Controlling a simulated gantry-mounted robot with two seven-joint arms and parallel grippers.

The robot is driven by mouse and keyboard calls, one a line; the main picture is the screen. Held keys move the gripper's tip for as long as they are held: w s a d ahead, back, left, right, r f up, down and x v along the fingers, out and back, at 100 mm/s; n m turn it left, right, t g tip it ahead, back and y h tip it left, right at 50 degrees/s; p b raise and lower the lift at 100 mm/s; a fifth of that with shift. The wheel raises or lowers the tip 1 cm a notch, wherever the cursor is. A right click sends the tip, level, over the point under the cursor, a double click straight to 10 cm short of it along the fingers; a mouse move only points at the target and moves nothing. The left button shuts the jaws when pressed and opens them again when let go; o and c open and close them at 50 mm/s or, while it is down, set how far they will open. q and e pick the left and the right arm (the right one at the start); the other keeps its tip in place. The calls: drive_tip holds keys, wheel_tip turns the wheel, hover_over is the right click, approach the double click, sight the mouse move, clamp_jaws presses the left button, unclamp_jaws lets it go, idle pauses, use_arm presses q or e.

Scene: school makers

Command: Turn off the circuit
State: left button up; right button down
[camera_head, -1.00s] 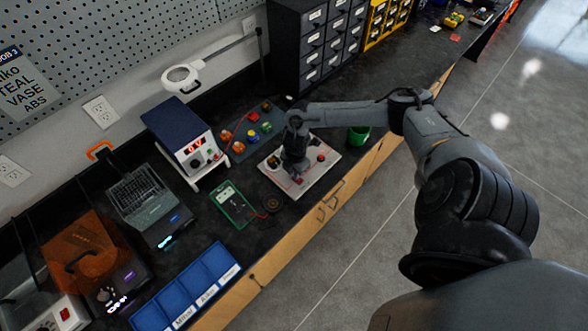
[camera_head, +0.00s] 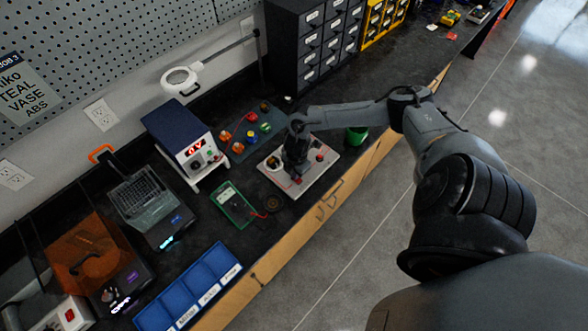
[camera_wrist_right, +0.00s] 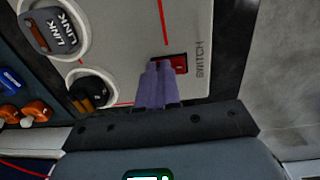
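The circuit board (camera_head: 326,170) is a pale panel with red lines near the bench's front edge. In the right wrist view the circuit board (camera_wrist_right: 120,32) shows a red switch (camera_wrist_right: 181,64) beside the printed word SWITCH, plus round sockets with a grey LINK piece (camera_wrist_right: 52,33) in one. My right gripper (camera_head: 297,179) points down over the board. In the wrist view the purple fingers of my right gripper (camera_wrist_right: 157,68) are together, with their tips right beside the red switch. Contact and the switch's position cannot be told. My left gripper is not in view.
A power supply (camera_head: 178,130) with a lit red display and a green multimeter (camera_head: 233,205) stand left of the board. A green cup (camera_head: 357,136) is close behind my right forearm. Blue bins (camera_head: 185,290) line the bench front. Dark drawers (camera_head: 308,45) stand at the back.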

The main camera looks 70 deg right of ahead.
drive_tip(key=shift+s+f, duration=0.55)
drive_tip(key=shift+a+r+p, duration=0.1)
drive_tip(key=shift+r+p, duration=0.4)
drive_tip(key=shift+p, duration=0.05)
drive_tip(key=r+p, duration=0.1)
drive_tip(key=w+r+p, duration=0.1)
drive_tip(key=r, duration=0.1)
drive_tip(key=r+p, duration=0.1)
drive_tip(key=r, duration=0.1)
drive_tip(key=shift+w+d+p, duration=0.3)
drive_tip(key=shift+w+p, duration=0.05)
wheel_tip(320, 180, up, 9)
drive_tip(key=w, duration=0.1)
drive_tip(key=shift+d, duration=0.15)
